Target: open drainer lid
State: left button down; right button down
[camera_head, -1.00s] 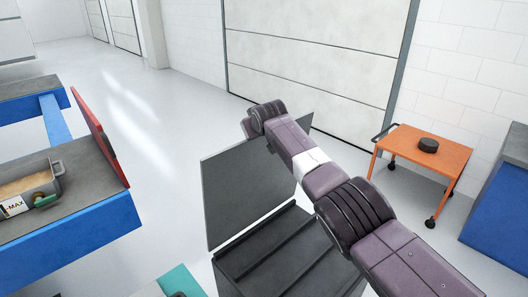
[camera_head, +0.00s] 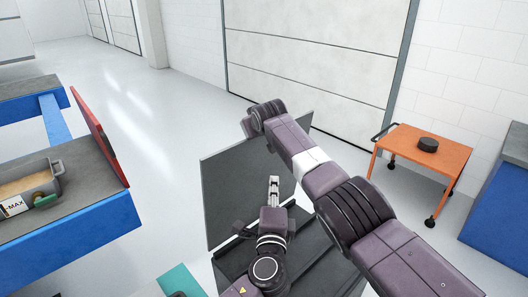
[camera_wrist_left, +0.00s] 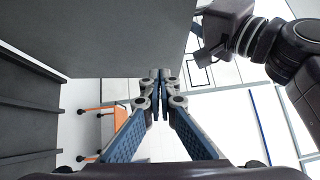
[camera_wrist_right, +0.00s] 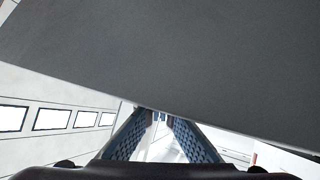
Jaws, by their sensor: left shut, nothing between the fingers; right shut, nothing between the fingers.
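The drainer lid (camera_head: 222,200), a flat dark grey panel, stands steeply raised at the back edge of the dark, ridged drainer (camera_head: 318,262). My left gripper (camera_head: 273,182) is in front of the lid's inner face, above the drainer, shut and empty. In the left wrist view the left gripper (camera_wrist_left: 160,76) points along the lid (camera_wrist_left: 110,35), with the drainer (camera_wrist_left: 25,110) at left. In the right wrist view my right gripper (camera_wrist_right: 158,117) is shut and empty, close to the lid (camera_wrist_right: 165,55); whether it touches is unclear. The lid and arm hide it in the head view.
An orange cart (camera_head: 440,150) with a black round object (camera_head: 428,145) stands at right. A blue bench (camera_head: 70,240) with a grey bin (camera_head: 35,190) and red panel (camera_head: 100,135) stands at left. The floor (camera_head: 170,120) behind the lid is clear.

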pick_arm(q)
jog(key=r, duration=0.1)
send_near(263, 146)
jog(key=w+d, duration=0.4)
jog(key=w+a, duration=0.2)
jog(key=shift+w+r, duration=0.2)
jog(key=shift+w, duration=0.1)
jog(key=shift+w+a, duration=0.2)
jog(key=shift+a, duration=0.15)
jog(key=shift+w+a, duration=0.1)
